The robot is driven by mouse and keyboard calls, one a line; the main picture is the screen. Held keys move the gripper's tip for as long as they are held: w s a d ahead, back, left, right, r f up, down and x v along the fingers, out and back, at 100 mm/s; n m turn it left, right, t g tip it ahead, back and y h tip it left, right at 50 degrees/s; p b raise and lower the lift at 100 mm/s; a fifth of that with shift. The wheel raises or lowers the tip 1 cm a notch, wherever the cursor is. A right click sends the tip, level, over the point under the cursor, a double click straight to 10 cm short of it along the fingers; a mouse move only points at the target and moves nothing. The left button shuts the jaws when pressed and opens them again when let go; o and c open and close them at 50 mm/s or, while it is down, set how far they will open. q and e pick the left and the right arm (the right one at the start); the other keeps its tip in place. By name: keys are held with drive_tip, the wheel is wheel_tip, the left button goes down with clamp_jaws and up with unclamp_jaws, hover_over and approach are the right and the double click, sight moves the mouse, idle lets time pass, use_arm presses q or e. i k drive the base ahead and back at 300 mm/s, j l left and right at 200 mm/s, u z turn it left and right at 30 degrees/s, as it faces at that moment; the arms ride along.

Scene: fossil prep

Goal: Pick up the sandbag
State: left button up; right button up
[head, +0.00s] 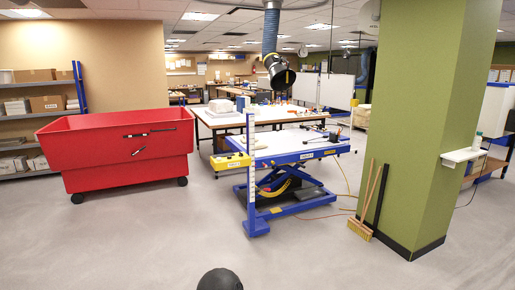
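I cannot pick out the sandbag for certain. A small pale, rounded lump (257,143) lies at the left part of the blue-framed lift table's white top (290,147); it is too small to tell whether it is a sandbag. A pale stack (362,117) farther back, beside the green pillar, is also unclear. Neither of my grippers is in view.
A red wheeled bin (115,153) stands at left, before shelves with boxes (45,104). A green pillar (425,120) stands at right, with a broom (361,229) against it. A hose (345,190) trails from the lift table. The front floor (130,245) is clear.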

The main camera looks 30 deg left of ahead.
sight(261, 145)
drive_tip(key=i+j+u, duration=1.5)
drive_tip(key=i, duration=0.6)
drive_tip(key=i+l+u, duration=0.1)
drive_tip(key=i+u, duration=0.15)
drive_tip(key=i, duration=0.6)
drive_tip(key=i+z, duration=0.1)
drive_tip(key=i, duration=0.9)
drive_tip(key=i+j+z, duration=0.15)
drive_tip(key=i, duration=0.85)
drive_tip(key=i+z, duration=0.1)
drive_tip(key=i, duration=0.8)
drive_tip(key=i+j+z, duration=0.1)
drive_tip(key=i, duration=0.8)
